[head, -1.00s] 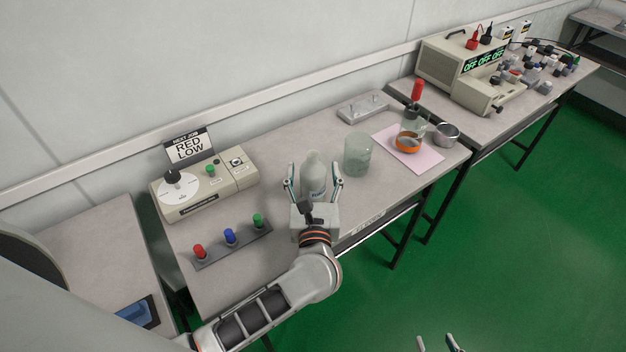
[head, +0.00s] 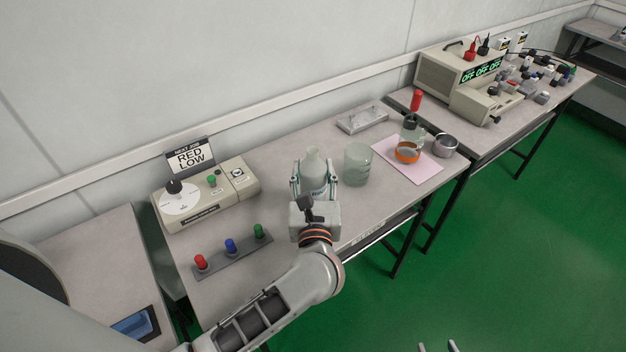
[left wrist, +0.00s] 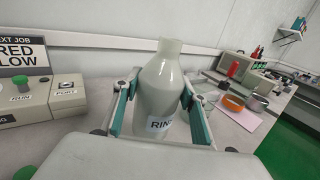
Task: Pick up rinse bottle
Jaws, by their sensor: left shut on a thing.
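The rinse bottle (head: 313,167) is a pale, whitish bottle with a narrower neck, standing upright on the middle table. In the left wrist view the bottle (left wrist: 160,88) shows part of a label reading "RIN". My left gripper (head: 314,184) is shut on the bottle, with one finger against each side of its body. Its teal-lined fingers also show in the left wrist view (left wrist: 157,108). The bottle's base is hidden behind the gripper. Only the fingertips of my right gripper (head: 437,347) show at the bottom edge, apart and with nothing seen between them.
A glass beaker (head: 357,165) stands close to the right of the bottle. A control box (head: 205,195) with a "RED LOW" sign is to the left. A strip with red, blue and green knobs (head: 232,255) lies front left. A pink mat (head: 418,172) lies to the right.

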